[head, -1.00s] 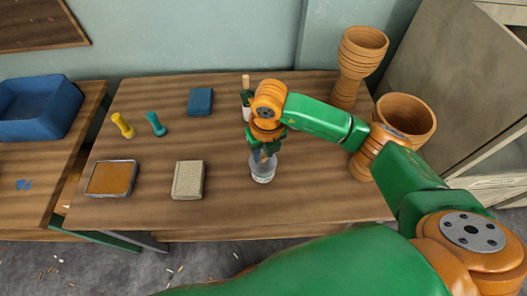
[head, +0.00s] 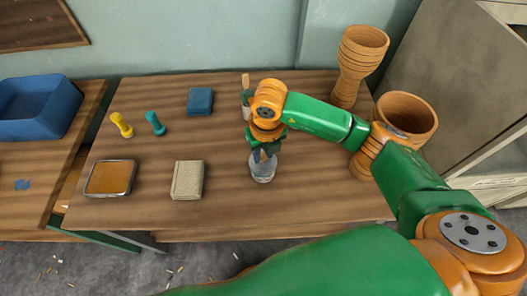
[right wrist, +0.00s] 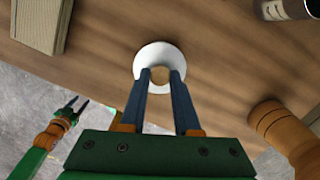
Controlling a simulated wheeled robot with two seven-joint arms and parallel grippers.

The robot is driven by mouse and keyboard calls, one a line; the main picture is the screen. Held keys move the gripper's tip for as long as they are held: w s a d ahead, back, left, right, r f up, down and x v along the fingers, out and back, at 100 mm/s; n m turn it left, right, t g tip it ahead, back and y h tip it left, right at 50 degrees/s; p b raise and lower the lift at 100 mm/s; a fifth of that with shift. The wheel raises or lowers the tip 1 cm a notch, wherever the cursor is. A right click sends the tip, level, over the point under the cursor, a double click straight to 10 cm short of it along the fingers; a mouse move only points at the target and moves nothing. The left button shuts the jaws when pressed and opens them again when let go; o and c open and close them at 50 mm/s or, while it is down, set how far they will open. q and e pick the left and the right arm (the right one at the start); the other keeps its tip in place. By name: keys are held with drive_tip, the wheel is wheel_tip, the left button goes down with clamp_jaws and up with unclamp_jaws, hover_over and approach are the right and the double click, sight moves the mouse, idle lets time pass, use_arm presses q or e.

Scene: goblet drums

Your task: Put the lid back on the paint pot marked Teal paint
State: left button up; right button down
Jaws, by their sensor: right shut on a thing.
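No Teal paint marking is legible. My left gripper (right wrist: 76,107) shows in the right wrist view with its fingers apart.
Two wooden goblet drums (head: 357,62) (head: 405,118) stand at the right, close to my right arm. A beige book-like block (head: 187,180), a tray (head: 110,179), a blue block (head: 200,101) and yellow and teal pegs (head: 121,125) (head: 155,123) lie left. A blue bin (head: 40,108) is far left.

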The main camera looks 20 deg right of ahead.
idle(0.3)
drive_tip(key=c, duration=0.6)
unclamp_jaws()
drive_tip(key=shift+o, duration=0.4)
drive_tip(key=o, duration=0.4)
drive_tip(key=shift+o, duration=0.2)
wheel_tip(320, 180, up, 7)
drive_tip(key=p, duration=0.5)
drive_tip(key=shift+r, duration=0.1)
